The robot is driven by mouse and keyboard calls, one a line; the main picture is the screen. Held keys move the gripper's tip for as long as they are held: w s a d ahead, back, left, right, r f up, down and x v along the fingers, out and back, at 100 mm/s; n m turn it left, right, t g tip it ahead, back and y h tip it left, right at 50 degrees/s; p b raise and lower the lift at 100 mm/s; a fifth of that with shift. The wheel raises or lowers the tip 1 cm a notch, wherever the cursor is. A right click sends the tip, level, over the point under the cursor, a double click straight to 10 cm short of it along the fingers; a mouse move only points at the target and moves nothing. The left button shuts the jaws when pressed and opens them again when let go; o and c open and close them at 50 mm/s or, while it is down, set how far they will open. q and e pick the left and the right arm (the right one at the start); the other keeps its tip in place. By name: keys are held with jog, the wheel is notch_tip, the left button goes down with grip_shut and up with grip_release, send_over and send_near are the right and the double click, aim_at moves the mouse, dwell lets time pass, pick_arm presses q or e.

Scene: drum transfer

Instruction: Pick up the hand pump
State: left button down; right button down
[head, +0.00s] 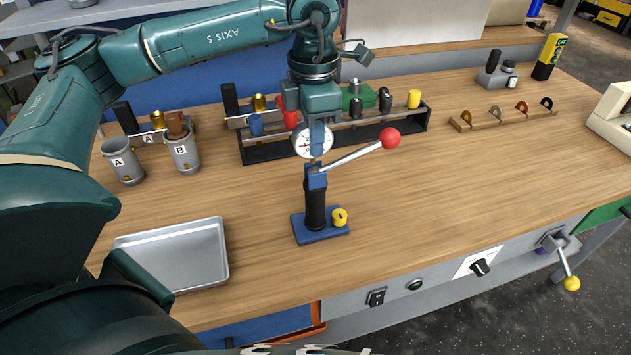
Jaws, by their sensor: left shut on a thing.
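The hand pump (315,208) is upright near the front middle of the bench. It has a blue base plate, a black cylinder, a blue head, a white dial gauge and a silver lever with a red ball knob reaching up to the right. A small yellow knob sits at its base. My left gripper (317,150) comes down from above and is shut on the hand pump's top, by the gauge. The fingers partly cover the gauge. The base looks to be on or very close to the wood; I cannot tell which. My right gripper is not in view.
A metal tray (182,257) lies at front left, with grey cups (183,152) behind it. A black rack (375,134) of bottles and fittings stands behind the pump. A wooden strip with hooks (500,115) is at back right. The bench right of the pump is clear.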

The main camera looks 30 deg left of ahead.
pick_arm(q)
jog(key=shift+r, duration=0.25)
